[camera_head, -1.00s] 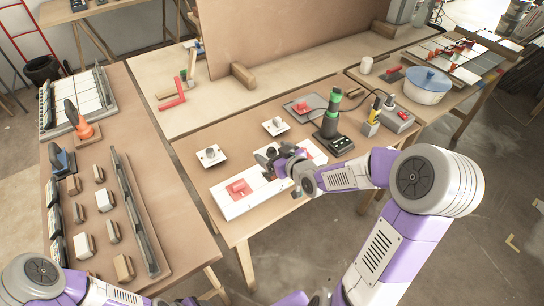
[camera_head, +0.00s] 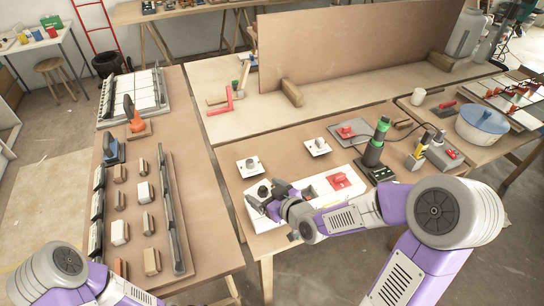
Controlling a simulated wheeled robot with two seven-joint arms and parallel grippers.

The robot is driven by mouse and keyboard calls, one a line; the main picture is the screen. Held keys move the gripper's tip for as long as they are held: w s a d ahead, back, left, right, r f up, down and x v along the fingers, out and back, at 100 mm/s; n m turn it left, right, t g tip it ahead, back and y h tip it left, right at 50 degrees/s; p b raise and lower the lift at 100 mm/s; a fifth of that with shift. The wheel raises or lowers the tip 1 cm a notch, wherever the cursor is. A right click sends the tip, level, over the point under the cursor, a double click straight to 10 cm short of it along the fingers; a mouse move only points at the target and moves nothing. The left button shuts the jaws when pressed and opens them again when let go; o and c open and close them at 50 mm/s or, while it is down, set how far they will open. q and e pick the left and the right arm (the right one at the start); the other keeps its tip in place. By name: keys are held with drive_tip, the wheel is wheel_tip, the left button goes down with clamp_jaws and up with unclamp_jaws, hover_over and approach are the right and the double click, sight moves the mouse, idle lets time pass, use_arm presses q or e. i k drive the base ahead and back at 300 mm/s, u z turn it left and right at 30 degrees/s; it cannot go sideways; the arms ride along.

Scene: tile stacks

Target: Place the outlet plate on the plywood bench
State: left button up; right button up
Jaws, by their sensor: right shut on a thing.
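My right gripper (camera_head: 272,205) is at the left end of the long white board (camera_head: 306,200) on the middle bench. It is shut on a small piece with a dark round knob, which I take for the outlet plate; the fingers hide most of it. I cannot tell whether it touches the board. Two small white square plates with grey knobs (camera_head: 248,167) (camera_head: 317,146) lie behind the board. The light plywood bench (camera_head: 235,122) stands behind, under a big upright panel. My left arm shows at the lower left, but its gripper is out of view.
A red-handled piece (camera_head: 339,181) is on the board's right part. A black-and-green tool (camera_head: 374,148) stands right of it. A blue-lidded pot (camera_head: 482,124) is at the right. The left bench (camera_head: 208,217) holds blocks, rails and an orange-handled tool (camera_head: 135,118).

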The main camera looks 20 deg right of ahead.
sight(284, 161)
drive_tip(key=u, duration=3.25)
drive_tip(key=k, duration=1.9)
drive_tip(key=z, duration=1.5)
